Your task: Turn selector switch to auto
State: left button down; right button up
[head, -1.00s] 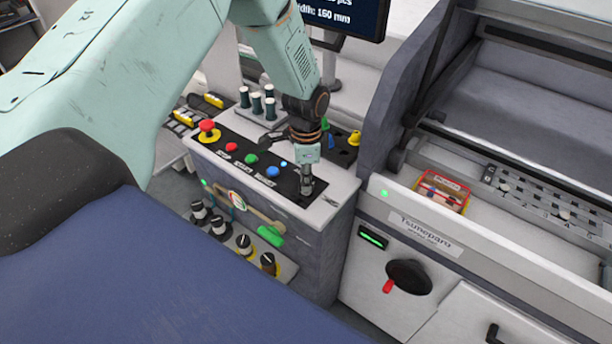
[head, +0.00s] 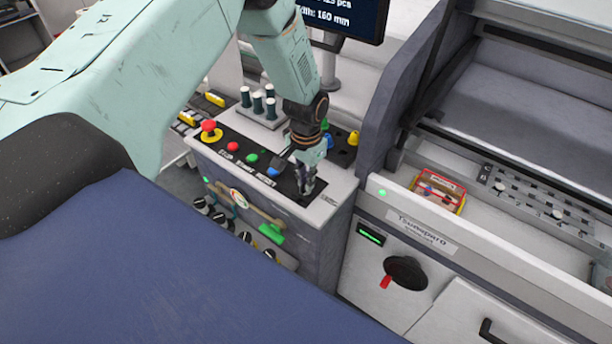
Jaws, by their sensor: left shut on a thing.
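My left gripper (head: 306,188) points down over the right end of the black control panel (head: 222,143), on top of the grey cabinet. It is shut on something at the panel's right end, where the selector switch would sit. The switch itself is hidden by the fingers, so its setting cannot be read. To the left along the panel are a red mushroom button (head: 209,127) on a yellow base, a red button (head: 233,146), a green button (head: 252,158) and a blue button (head: 272,170). My right gripper is not in view.
A machine with a red-handled black rotary knob (head: 405,272) stands right of the cabinet. A red-and-yellow box (head: 438,190) lies on its ledge. White-topped dark green posts (head: 258,104) and a yellow cone-like part (head: 354,138) stand behind the panel. A green-handled lever (head: 271,233) is on the cabinet front.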

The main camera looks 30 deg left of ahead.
pick_arm(q)
jog(key=shift+s+f+n, duration=0.1)
jog(key=shift+n, duration=0.3)
jog(key=c, duration=1.4)
grip_release()
notch_tip(320, 180, up, 12)
